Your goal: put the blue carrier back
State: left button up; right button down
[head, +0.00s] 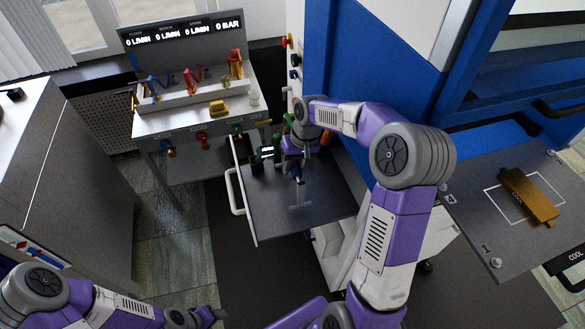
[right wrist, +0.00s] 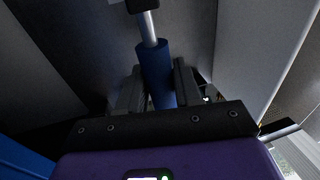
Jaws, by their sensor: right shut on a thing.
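The blue carrier shows as a blue cylindrical grip (right wrist: 156,72) on a steel rod in the right wrist view. The rod runs to a dark end piece at the top of that view. In the head view the carrier's rod (head: 298,190) stands over the grey drawer floor (head: 325,200). My right gripper (head: 296,168) is shut on the blue grip, one finger on each side. I cannot tell whether the carrier's lower end touches the drawer floor. My left gripper (head: 207,317) is low at the left of the head view, away from the carrier; its jaws are unclear.
The open drawer has a white handle (head: 236,190) on its left. A dark green device (head: 265,157) is near its back. A gauge bench (head: 195,118) stands behind left. A brass block (head: 528,196) lies on a grey plate (head: 480,222) at right. The blue press cabinet (head: 350,62) rises close beside my right arm.

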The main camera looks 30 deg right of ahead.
jog(key=shift+w+d+r, duration=0.1)
jog(key=shift+w, duration=0.55)
jog(key=x, duration=0.3)
jog(key=shift+s+d+f, duration=0.15)
jog(key=shift+d+f, duration=0.2)
jog(key=c, duration=0.8)
grip_release()
jog(key=shift+s+f, duration=0.1)
jog(key=shift+f, duration=0.05)
